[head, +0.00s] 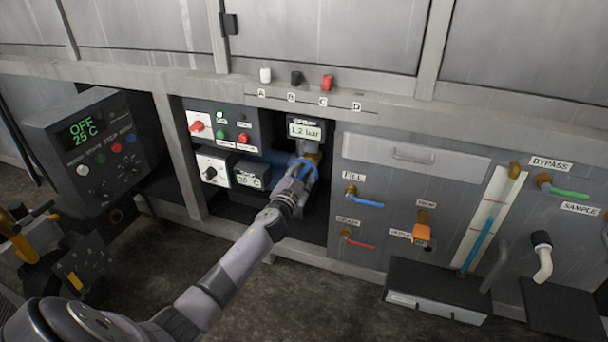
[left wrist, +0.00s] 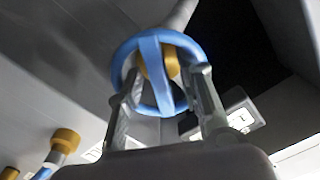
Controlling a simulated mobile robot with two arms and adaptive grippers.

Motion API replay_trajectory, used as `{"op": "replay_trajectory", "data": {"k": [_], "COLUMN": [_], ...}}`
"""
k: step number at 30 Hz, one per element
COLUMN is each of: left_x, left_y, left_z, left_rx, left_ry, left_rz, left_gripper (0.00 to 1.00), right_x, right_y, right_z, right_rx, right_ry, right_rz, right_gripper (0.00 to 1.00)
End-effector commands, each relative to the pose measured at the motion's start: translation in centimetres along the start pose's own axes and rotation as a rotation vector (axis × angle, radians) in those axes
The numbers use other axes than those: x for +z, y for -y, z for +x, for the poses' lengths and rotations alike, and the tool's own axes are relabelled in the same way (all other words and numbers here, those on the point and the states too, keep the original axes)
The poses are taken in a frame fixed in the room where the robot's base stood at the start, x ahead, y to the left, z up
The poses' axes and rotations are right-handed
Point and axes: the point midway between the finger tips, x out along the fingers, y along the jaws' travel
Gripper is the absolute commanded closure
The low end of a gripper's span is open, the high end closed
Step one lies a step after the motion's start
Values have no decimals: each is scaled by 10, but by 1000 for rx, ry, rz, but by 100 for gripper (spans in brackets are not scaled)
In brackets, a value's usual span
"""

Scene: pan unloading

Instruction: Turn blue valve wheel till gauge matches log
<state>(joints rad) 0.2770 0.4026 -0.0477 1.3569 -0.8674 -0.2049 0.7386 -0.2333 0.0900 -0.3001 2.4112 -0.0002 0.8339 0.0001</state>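The blue valve wheel (head: 308,167) is in the open bay below the gauge. It shows as a blue ring with a spoke in the left wrist view (left wrist: 151,52), on a brass stem. The gauge (head: 305,128) is a small display reading about 1.2 bar. My left gripper (head: 298,178) is at the wheel. In the left wrist view its two fingers (left wrist: 167,74) stand apart, overlapping the wheel's left and right rim; I cannot tell whether they touch it. My right gripper is not in view. I cannot make out a log.
A control box (head: 90,140) reading OFF 25 C stands left. Panels with red knobs (head: 196,126) and a small display (head: 250,175) flank the bay. Right are pipes, a blue handle (head: 369,204), an orange valve (head: 421,234) and a dark box (head: 435,285) jutting out low.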

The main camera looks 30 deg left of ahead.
Motion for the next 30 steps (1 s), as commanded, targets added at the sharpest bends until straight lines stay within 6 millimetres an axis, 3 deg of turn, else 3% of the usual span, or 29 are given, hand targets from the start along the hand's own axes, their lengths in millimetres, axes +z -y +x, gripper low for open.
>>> {"op": "replay_trajectory", "data": {"k": [9,24,30], "left_x": [0,0,0], "left_y": [0,0,0], "left_z": [2,2,2], "left_rx": [0,0,0], "left_ry": [0,0,0], "left_rz": [0,0,0], "left_gripper": [67,100,100], "right_x": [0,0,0], "right_y": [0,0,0], "right_z": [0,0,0], "right_rx": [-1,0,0], "right_ry": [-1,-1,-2], "right_rz": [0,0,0], "right_gripper": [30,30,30]}}
